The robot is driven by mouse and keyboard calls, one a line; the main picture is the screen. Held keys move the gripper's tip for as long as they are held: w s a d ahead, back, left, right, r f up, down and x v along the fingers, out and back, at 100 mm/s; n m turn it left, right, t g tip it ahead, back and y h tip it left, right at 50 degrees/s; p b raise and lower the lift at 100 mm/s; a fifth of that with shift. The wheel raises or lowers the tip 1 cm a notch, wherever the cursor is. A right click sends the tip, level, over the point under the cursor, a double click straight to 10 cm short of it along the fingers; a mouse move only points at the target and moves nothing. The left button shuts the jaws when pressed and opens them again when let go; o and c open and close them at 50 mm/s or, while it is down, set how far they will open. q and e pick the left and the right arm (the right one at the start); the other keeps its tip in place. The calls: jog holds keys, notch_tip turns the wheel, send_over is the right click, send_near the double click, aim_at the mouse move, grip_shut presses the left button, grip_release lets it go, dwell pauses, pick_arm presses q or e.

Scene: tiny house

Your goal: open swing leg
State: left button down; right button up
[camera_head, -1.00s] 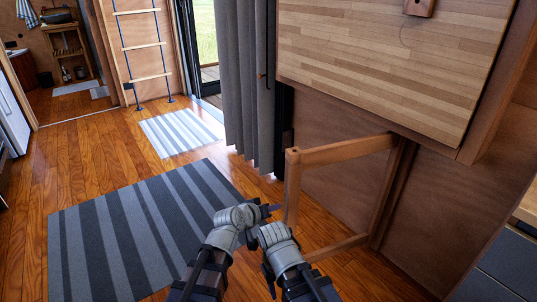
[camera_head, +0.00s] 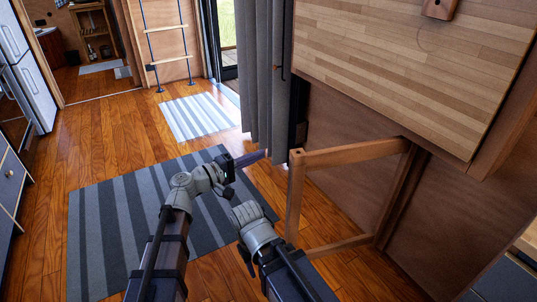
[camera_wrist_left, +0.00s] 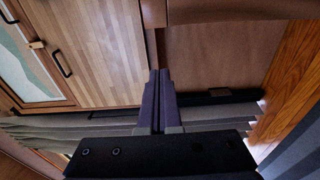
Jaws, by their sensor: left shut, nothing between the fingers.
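The swing leg (camera_head: 294,200) is a wooden frame with an upright post, a top rail and a bottom rail. In the head view it stands out at an angle from the wall below the folded wooden table leaf (camera_head: 395,65). My left gripper (camera_head: 264,154) is shut and empty, its fingers pointing right, just left of the post's top and apart from it. In the left wrist view the closed fingers (camera_wrist_left: 159,72) point up towards a wooden bar (camera_wrist_left: 225,10), probably the leg. My right wrist is low in the head view; its fingers are hidden.
A grey curtain (camera_head: 264,80) hangs behind the leg beside the open door. A striped dark rug (camera_head: 110,220) lies left of the leg, and a lighter rug (camera_head: 198,116) lies by the door. Bare wooden floor (camera_head: 120,135) is clear on the left.

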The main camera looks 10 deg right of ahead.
pick_arm(q)
jog(key=d, duration=0.8)
jog(key=shift+s+d, duration=0.15)
jog(key=shift+d, duration=0.15)
